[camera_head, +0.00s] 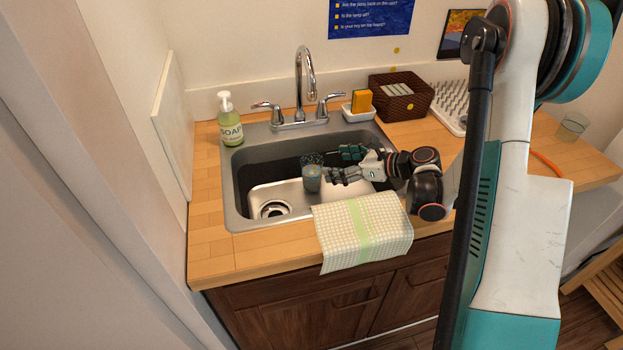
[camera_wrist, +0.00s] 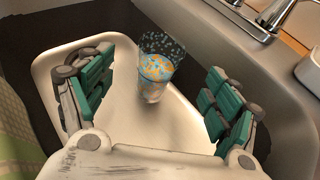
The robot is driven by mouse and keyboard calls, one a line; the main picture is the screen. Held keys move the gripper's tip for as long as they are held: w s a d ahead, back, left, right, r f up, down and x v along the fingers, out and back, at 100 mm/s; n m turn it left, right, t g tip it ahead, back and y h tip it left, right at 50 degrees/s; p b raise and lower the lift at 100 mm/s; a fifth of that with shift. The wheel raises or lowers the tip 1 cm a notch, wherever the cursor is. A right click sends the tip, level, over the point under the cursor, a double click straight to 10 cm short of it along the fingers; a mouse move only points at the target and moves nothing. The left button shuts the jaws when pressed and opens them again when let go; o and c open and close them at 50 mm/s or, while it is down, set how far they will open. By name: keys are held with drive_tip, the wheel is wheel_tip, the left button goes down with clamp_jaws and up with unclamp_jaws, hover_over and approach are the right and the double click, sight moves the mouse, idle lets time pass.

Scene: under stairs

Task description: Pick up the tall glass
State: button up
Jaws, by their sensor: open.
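The tall glass (camera_head: 312,178) stands upright in the sink, left of my gripper's fingertips in the head view. In the wrist view my gripper (camera_wrist: 158,68) is open and empty, with one finger on each side of the picture. The glass shows in the gap, ahead of the palm.
The steel sink (camera_head: 233,190) has raised walls, with a faucet (camera_head: 304,80) behind. A soap bottle (camera_head: 230,120), sponge holder (camera_head: 359,113) and wicker basket (camera_head: 401,98) line the back. A towel (camera_head: 363,230) hangs over the front edge. Another clear glass (camera_head: 572,127) stands at right.

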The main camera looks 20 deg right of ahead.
sight(303, 161)
drive_tip(key=b+x, duration=0.2)
drive_tip(key=x, duration=0.6)
drive_tip(key=shift+w+r+b, duration=0.1)
drive_tip(key=shift+w+b, duration=0.05)
drive_tip(key=shift+b, duration=0.25)
drive_tip(key=shift+c, duration=0.4)
drive_tip(key=shift+r, duration=0.1)
clamp_jaws()
drive_tip(key=shift+r, duration=0.15)
wheel_tip(303, 161, up, 9)
drive_tip(key=p, duration=0.4)
drive_tip(key=shift+r, duration=0.35)
